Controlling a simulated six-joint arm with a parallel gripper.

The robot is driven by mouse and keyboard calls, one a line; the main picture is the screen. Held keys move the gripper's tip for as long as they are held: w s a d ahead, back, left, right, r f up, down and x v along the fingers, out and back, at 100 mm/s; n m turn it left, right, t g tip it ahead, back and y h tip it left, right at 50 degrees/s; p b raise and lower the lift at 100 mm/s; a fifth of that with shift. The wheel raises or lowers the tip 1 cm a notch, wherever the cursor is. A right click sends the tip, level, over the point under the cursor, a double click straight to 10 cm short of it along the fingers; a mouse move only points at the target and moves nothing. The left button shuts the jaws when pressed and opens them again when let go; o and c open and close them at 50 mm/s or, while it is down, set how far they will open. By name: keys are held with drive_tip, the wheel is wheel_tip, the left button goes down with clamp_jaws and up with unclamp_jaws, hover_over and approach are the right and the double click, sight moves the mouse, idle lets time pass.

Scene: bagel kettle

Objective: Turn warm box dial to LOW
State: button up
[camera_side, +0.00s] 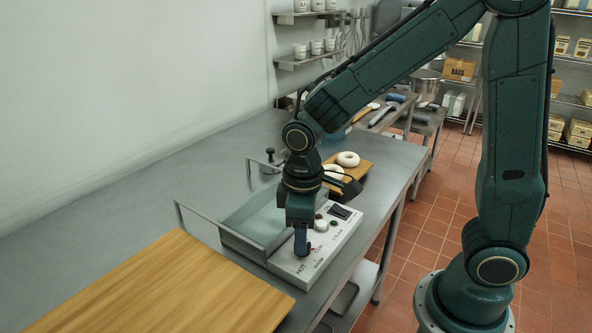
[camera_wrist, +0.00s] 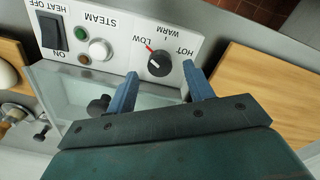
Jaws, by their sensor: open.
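The warm box dial (camera_wrist: 159,66) is a round black knob on the white panel (camera_wrist: 105,55), seen in the wrist view. Its red pointer mark points up and left, close to the LOW label and between LOW and WARM. HOT is printed on the other side. My gripper (camera_wrist: 160,73) is open, with one blue finger on each side of the dial and visible gaps to it. In the side view my gripper (camera_side: 301,247) points down over the near end of the panel (camera_side: 320,262) and mostly hides the dial.
The panel also carries a black rocker switch (camera_wrist: 53,31), a white button (camera_wrist: 98,50) and a green light (camera_wrist: 81,32). The open metal tray (camera_side: 250,228) stands beside it. A wooden board (camera_side: 175,285) lies nearby; bagels (camera_side: 347,159) sit on another board behind.

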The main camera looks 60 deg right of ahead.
wheel_tip(320, 180, up, 11)
drive_tip(key=shift+a, duration=0.15)
idle(0.4)
drive_tip(key=shift+s+r, duration=0.15)
drive_tip(key=s+d+r+m+t, duration=0.3)
drive_tip(key=s+d+m+t, duration=0.2)
drive_tip(key=s, duration=0.7)
drive_tip(key=shift+s+d+m, duration=0.2)
drive_tip(key=shift+d+m, duration=0.1)
drive_tip(key=shift+d, duration=0.65)
idle(0.4)
